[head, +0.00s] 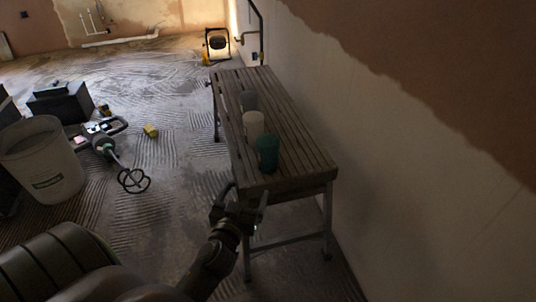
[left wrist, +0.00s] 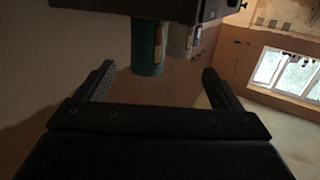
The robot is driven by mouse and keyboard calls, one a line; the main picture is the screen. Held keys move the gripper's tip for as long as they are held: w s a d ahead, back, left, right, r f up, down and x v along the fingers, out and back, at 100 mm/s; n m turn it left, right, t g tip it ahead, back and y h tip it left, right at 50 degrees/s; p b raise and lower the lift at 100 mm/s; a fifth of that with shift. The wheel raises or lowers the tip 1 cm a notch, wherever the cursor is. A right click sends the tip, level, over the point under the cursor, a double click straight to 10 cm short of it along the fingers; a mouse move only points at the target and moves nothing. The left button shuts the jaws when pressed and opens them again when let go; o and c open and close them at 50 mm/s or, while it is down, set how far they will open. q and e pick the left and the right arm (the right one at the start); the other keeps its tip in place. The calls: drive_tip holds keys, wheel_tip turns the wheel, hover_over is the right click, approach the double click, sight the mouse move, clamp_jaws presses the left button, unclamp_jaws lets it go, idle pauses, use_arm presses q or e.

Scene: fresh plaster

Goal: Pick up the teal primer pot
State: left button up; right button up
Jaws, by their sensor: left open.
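The teal primer pot (head: 267,153) stands upright near the front end of a slatted wooden bench (head: 291,128). A white pot (head: 254,125) and a grey pot (head: 249,100) stand in line behind it. My left gripper (head: 238,196) is open and empty at the bench's near end, in front of the teal pot and apart from it. In the left wrist view the teal pot (left wrist: 148,50) shows upside down beyond the gap between the open fingers (left wrist: 157,82), nearer the left finger. The right gripper is not in view.
A plastered wall (head: 350,120) runs along the bench's right side. On the floor to the left are a large white bucket (head: 42,165), a mixer with a whisk (head: 125,170) and a small yellow object (head: 151,131).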

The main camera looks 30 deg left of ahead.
sight(265, 163)
use_arm(q)
drive_tip(key=shift+m+t+h, duration=0.3)
drive_tip(key=shift+t, duration=0.2)
drive_tip(key=x, duration=0.4)
drive_tip(key=d+x, duration=0.1)
drive_tip(key=x, duration=0.7)
drive_tip(key=shift+w+d+r, duration=0.15)
drive_tip(key=shift+d, duration=0.05)
drive_tip(key=shift+w+a, duration=0.15)
drive_tip(key=shift+w, duration=0.35)
drive_tip(key=x, duration=0.4)
drive_tip(key=shift+w+a+r, duration=0.2)
drive_tip(key=shift+w+r, duration=0.05)
drive_tip(key=shift+w, duration=0.3)
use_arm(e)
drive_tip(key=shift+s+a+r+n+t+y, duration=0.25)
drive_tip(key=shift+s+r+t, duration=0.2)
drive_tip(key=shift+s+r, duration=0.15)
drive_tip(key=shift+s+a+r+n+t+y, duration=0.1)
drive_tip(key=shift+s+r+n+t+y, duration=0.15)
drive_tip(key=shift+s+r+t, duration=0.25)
use_arm(q)
drive_tip(key=shift+c, duration=0.5)
